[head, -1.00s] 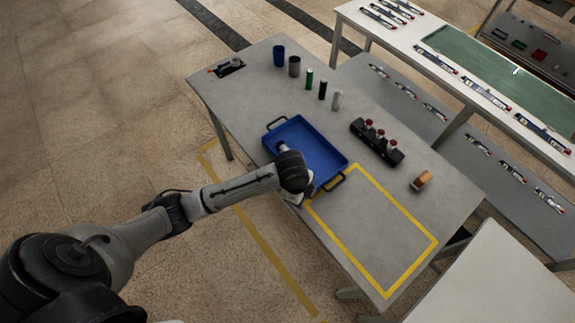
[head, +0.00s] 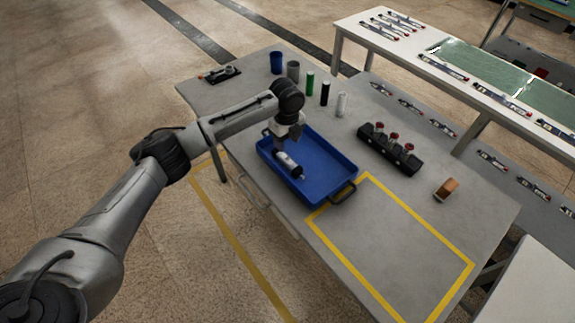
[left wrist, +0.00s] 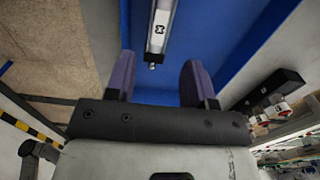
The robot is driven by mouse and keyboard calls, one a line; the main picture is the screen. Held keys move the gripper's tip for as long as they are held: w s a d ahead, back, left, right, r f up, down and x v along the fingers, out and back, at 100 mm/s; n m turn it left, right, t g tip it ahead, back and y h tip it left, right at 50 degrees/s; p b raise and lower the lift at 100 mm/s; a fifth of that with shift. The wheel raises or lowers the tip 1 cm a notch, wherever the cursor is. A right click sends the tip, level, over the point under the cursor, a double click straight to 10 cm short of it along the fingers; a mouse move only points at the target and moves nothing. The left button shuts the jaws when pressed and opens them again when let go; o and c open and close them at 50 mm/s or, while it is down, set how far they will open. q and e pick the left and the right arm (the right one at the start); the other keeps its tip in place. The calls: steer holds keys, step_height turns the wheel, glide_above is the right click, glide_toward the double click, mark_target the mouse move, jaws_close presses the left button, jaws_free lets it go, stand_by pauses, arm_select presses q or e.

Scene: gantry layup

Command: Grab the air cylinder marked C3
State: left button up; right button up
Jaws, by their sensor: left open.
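An air cylinder (head: 288,164), silver-white with dark ends, lies in the blue tray (head: 342,153) on the grey table. In the left wrist view the cylinder (left wrist: 161,27) shows a small black-and-white mark that I cannot read, so I cannot tell whether it is C3. My left gripper (head: 291,143) is over the tray, above the far end of the cylinder. In the left wrist view its two fingers (left wrist: 158,68) are spread, with the rod end of the cylinder seen between and beyond them. Nothing is held. My right gripper is not in view.
Several more cylinders lie on the white bench (head: 352,23) behind and its lower shelf. A black valve block (head: 389,148) and a brown block (head: 446,189) stand right of the tray. Cups and small bottles stand at the back. The yellow-outlined area (head: 390,245) is empty.

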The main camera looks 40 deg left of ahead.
mark_target(287, 159)
arm_select(q)
step_height(287, 159, down, 5)
steer(key=shift+r+b, duration=0.2)
steer(key=shift+b, duration=0.2)
steer(key=shift+f+b, duration=0.3)
steer(key=shift+f, duration=0.35)
step_height(287, 159, down, 4)
steer(key=shift+f+b, duration=0.1)
steer(key=shift+b, duration=0.55)
steer(key=shift+c, duration=0.2)
steer(key=c, duration=0.7)
steer(key=shift+c, duration=0.6)
steer(key=shift+r, duration=0.25)
